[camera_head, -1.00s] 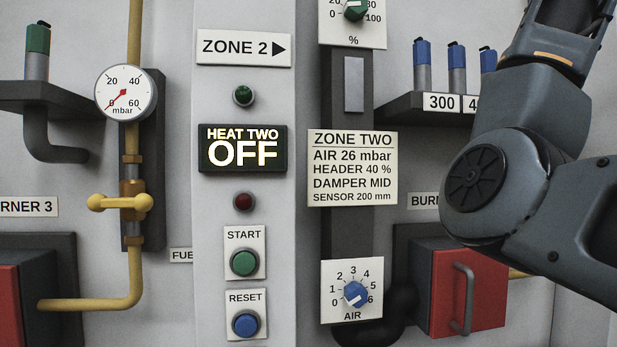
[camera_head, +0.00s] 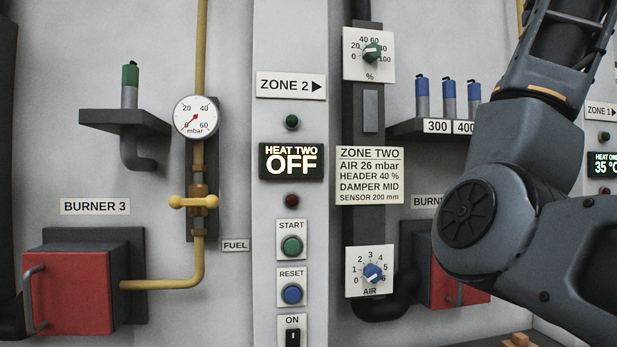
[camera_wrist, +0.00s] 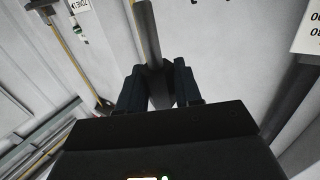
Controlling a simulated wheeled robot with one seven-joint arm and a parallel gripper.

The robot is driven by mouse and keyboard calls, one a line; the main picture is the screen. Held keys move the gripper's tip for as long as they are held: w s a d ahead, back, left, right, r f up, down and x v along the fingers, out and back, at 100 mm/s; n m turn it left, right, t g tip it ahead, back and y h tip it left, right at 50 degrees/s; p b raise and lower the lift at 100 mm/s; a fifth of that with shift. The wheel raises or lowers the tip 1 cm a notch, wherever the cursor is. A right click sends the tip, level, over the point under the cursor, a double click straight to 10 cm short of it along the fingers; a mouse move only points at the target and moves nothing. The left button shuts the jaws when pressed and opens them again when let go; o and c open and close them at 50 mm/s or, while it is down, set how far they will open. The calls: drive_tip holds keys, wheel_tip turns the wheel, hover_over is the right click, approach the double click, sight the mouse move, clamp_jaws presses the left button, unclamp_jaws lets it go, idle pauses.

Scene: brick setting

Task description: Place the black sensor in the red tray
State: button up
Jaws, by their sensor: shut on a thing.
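In the wrist view my gripper (camera_wrist: 158,88) is shut on a slim grey rod with a dark lower end, which I take for the black sensor (camera_wrist: 148,35). The rod points up and away between the two dark fingers. In the head view my arm fills the right side, and its gripper end is out of the picture. I see no red tray in either view.
A burner with a red front (camera_head: 67,292) juts out at lower left; another red one (camera_head: 455,285) is partly behind my arm. A left shelf (camera_head: 125,122) holds a green-capped sensor (camera_head: 130,85). A right shelf (camera_head: 405,130) holds several blue-capped ones. The panel reads HEAT TWO OFF (camera_head: 291,161).

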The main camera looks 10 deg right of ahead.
drive_tip(key=s+a+f+n+t+y, duration=0.1)
drive_tip(key=a+f, duration=0.7)
drive_tip(key=f, duration=2.2)
drive_tip(key=s+a+f+n+y, duration=0.3)
drive_tip(key=s+a+f+y, duration=0.2)
drive_tip(key=f, duration=2.5)
drive_tip(key=s+a+f+n+t+y, duration=0.1)
drive_tip(key=s+a+f, duration=0.5)
drive_tip(key=f, duration=2.4)
drive_tip(key=shift+s+a+f+n+t+y, duration=0.1)
drive_tip(key=shift+a+n+y, duration=0.2)
drive_tip(key=shift+a, duration=0.7)
drive_tip(key=shift+s+a+f+n+t+y, duration=0.15)
drive_tip(key=shift+a+y, duration=0.3)
drive_tip(key=shift+a, duration=0.5)
drive_tip(key=shift+a+f+n+t+y, duration=0.15)
drive_tip(key=shift+a+y, duration=0.2)
drive_tip(key=shift+a, duration=0.75)
drive_tip(key=shift+s, duration=0.1)
drive_tip(key=shift+r, duration=0.1)
